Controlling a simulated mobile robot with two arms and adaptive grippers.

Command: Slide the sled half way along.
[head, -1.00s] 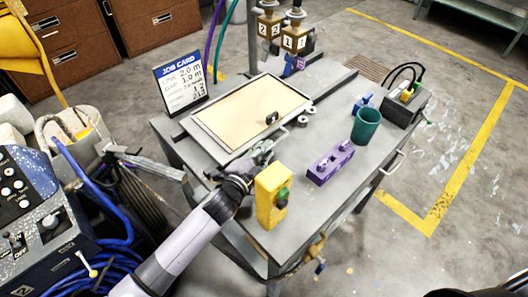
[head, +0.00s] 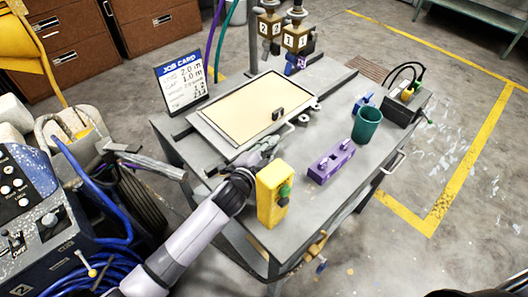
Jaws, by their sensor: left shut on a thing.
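The sled (head: 204,127) is a flat grey tray with a tan panel (head: 245,105) on it, lying on dark rails across the grey table. A small black block (head: 278,114) stands at its right front part. My left gripper (head: 268,146) is at the sled's near edge, shut on its handle. The fingers hide much of the handle, so the exact grip is hard to see. My right gripper is not in view.
A yellow box with a green button (head: 271,197) stands close beside my left wrist. A purple block (head: 331,162), a green cup (head: 366,125) and a job card (head: 182,90) stand around the sled. Dark rail (head: 338,82) shows free to its right.

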